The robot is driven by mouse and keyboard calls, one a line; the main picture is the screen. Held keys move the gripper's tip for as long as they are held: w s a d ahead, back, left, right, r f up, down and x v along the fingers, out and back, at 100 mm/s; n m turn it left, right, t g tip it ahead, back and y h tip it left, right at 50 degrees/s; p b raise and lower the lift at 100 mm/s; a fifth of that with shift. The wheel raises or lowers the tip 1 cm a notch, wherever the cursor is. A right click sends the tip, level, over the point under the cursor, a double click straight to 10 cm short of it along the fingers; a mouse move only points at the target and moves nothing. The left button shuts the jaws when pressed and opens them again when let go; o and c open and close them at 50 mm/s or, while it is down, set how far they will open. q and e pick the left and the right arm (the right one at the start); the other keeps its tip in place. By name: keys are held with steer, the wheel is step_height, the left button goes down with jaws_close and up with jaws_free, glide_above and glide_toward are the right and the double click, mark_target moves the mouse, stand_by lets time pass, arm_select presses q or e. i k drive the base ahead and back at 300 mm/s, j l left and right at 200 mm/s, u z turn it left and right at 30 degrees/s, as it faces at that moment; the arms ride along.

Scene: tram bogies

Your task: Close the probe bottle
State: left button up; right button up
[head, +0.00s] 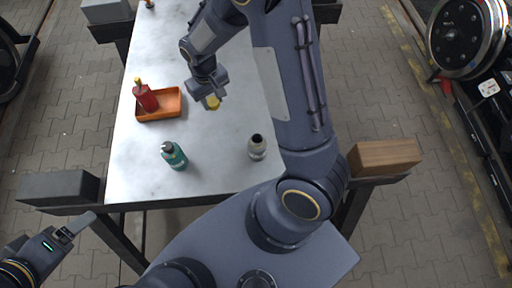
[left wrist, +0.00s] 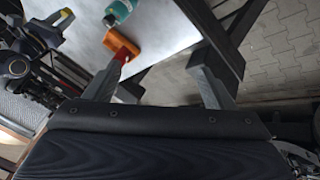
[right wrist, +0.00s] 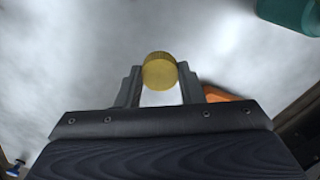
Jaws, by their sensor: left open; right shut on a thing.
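My right gripper (head: 209,97) is shut on a round yellow cap (head: 212,103) and holds it over the table, right of the orange tray. In the right wrist view the ridged cap (right wrist: 159,72) sits between the fingertips. A grey bottle (head: 257,149) with a dark open-looking top stands upright at the table's near right, apart from the gripper; it looks like the probe bottle, though no label is readable. My left gripper (head: 66,236) is open and empty, off the table's near left corner.
A teal bottle (head: 174,157) with a grey cap stands near the front of the pale table (head: 215,172). A red bottle (head: 147,98) with a yellow top stands in the orange tray (head: 172,106). Clear table lies between the teal and grey bottles. A wooden block (head: 384,157) lies right of the table.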

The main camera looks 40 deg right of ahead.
mark_target(257, 145)
steer(key=j+z, duration=0.1)
steer(key=z, duration=1.55)
steer(key=k+j, duration=0.2)
steer(key=k, duration=0.15)
